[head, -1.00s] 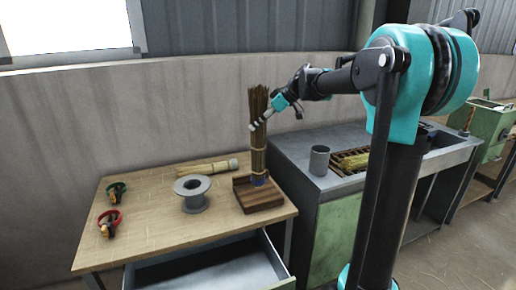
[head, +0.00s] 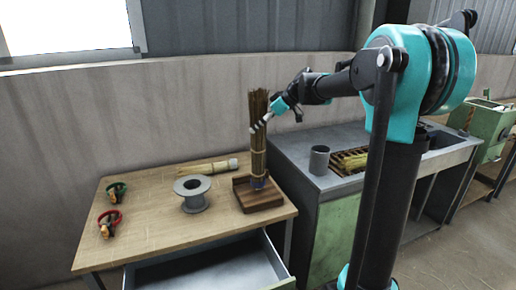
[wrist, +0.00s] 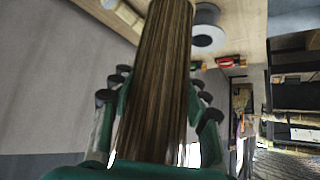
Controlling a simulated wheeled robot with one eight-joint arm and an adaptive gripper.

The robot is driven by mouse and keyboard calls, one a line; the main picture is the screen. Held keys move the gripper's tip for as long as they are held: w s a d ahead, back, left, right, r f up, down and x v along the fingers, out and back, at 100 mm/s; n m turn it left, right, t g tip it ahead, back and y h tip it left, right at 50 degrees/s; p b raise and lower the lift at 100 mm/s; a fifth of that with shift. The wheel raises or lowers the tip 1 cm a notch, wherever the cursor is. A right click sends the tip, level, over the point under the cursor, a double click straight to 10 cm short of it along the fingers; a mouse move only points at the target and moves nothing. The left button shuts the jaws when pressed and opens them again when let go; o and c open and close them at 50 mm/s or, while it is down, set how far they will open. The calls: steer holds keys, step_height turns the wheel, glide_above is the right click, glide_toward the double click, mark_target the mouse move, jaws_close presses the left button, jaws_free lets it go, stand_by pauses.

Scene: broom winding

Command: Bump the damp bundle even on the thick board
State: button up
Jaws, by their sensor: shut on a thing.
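The bundle (head: 257,135) of brown straw stands upright over the thick dark wooden board (head: 264,203), with its bluish-grey lower end at the board. The head view does not show clearly whether that end touches the wood. My gripper (head: 259,125) is shut on the bundle at about its middle, reaching in from the right. In the wrist view the straw (wrist: 160,75) fills the middle between my fingers. The board cannot be made out there.
The wooden bench (head: 140,233) also carries a grey spool (head: 193,201), a lying straw bundle (head: 207,168), and green (head: 116,190) and red (head: 109,220) handled tools. A drawer (head: 220,268) stands open in front. A grey cup (head: 319,160) stands on the right-hand counter.

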mark_target(259, 134)
steer(key=shift+f, duration=1.85)
step_height(259, 134, up, 5)
